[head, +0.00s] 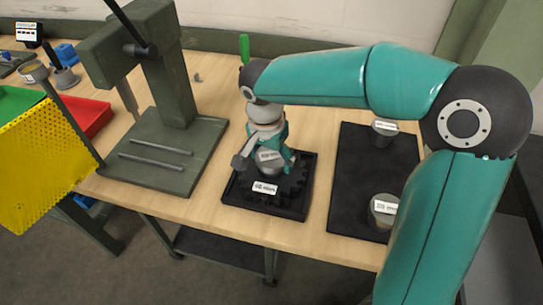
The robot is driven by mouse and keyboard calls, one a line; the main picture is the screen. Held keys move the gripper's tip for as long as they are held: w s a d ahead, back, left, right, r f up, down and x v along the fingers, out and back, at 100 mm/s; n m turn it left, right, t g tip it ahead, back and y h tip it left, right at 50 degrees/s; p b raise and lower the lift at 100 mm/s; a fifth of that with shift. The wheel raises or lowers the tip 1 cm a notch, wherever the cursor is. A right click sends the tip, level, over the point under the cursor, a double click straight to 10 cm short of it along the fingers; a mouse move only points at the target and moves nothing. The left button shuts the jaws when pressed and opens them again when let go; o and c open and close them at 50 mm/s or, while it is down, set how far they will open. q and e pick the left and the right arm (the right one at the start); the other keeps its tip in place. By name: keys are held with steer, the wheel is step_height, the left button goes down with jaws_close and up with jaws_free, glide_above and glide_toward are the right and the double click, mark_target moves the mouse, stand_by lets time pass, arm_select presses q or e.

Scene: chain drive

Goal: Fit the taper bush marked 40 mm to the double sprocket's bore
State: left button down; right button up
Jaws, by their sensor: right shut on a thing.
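My right gripper (266,162) is over the black tray near the middle of the bench, pointing down. It is shut on a grey taper bush (271,168) with a white label too small to read. Below it, the dark toothed double sprocket (290,188) lies in the black tray (306,165), with a white label at its front. The held bush appears over the sprocket's middle. The gripper and bush hide the bore, so I cannot tell whether the bush is in it or above it. My left gripper is out of view.
Two other labelled bushes, one at the back (383,138) and one at the front (380,216), stand on a black mat (352,185) at right. A green press (165,70) stands at left. A red bin (90,117) and a yellow perforated panel (42,165) are further left.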

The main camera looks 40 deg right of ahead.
mark_target(267, 161)
steer(key=shift+f+b, duration=0.75)
steer(key=shift+f, duration=0.1)
steer(key=o, duration=1.7)
steer(key=shift+c, duration=0.2)
steer(key=r, duration=0.4)
steer(key=a+r, duration=0.1)
steer(key=r, duration=0.7)
steer(key=shift+s+a, duration=0.3)
steer(key=shift+s, duration=0.05)
